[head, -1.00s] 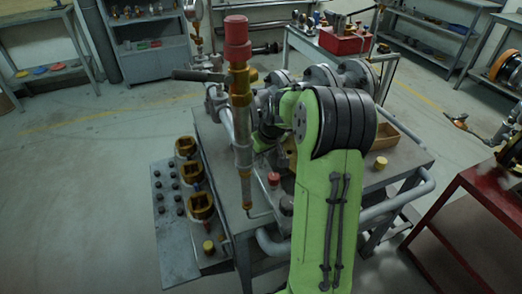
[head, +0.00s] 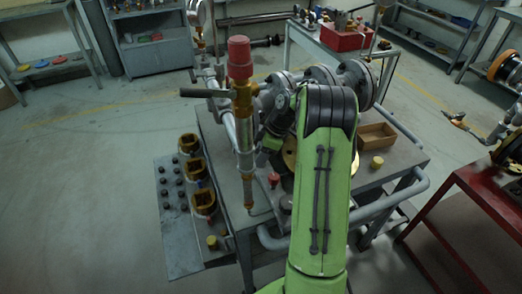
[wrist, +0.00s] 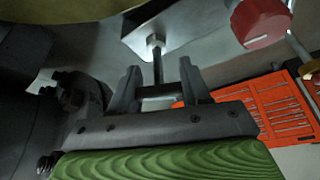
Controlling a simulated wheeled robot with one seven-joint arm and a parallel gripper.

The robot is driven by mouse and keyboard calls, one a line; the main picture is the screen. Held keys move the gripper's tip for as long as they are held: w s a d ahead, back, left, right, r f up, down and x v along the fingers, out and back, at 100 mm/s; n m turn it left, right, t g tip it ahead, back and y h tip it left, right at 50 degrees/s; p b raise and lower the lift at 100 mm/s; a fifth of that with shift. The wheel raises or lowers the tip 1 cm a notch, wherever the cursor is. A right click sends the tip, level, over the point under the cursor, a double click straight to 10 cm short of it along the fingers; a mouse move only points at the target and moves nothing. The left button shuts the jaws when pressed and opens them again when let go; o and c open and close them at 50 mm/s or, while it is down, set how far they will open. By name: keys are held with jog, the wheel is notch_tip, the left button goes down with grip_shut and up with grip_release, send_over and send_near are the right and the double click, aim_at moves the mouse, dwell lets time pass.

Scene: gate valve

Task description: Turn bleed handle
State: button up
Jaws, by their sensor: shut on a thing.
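In the wrist view my gripper (wrist: 160,86) has its two dark fingers on either side of a dark crossbar, the bleed handle (wrist: 158,91), and is shut on it. In the head view my green arm hides the gripper and the bleed handle. The valve assembly with grey flanges (head: 322,78) stands on the grey bench (head: 405,158), behind and beside my arm.
A tall red-capped pipe (head: 240,100) and a dark lever (head: 206,93) rise left of my arm. A wooden box (head: 377,135) sits on the bench's right. A red cap (wrist: 262,20) and an orange tool tray (wrist: 270,105) show in the wrist view.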

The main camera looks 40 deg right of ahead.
jog(key=shift+w+a+r+n+g+y+p, duration=0.1)
jog(key=shift+n+g+y+p, duration=0.15)
jog(key=shift+n, duration=0.6)
jog(key=shift+r+n+g+y+p, duration=0.15)
jog(key=shift+n+g+p, duration=0.15)
jog(key=shift+n, duration=0.55)
jog(key=o, duration=1)
jog(key=shift+f, duration=0.1)
jog(key=shift+o, duration=0.3)
jog(key=p+v, duration=0.7)
jog(key=v, duration=0.8)
jog(key=shift+r, duration=0.3)
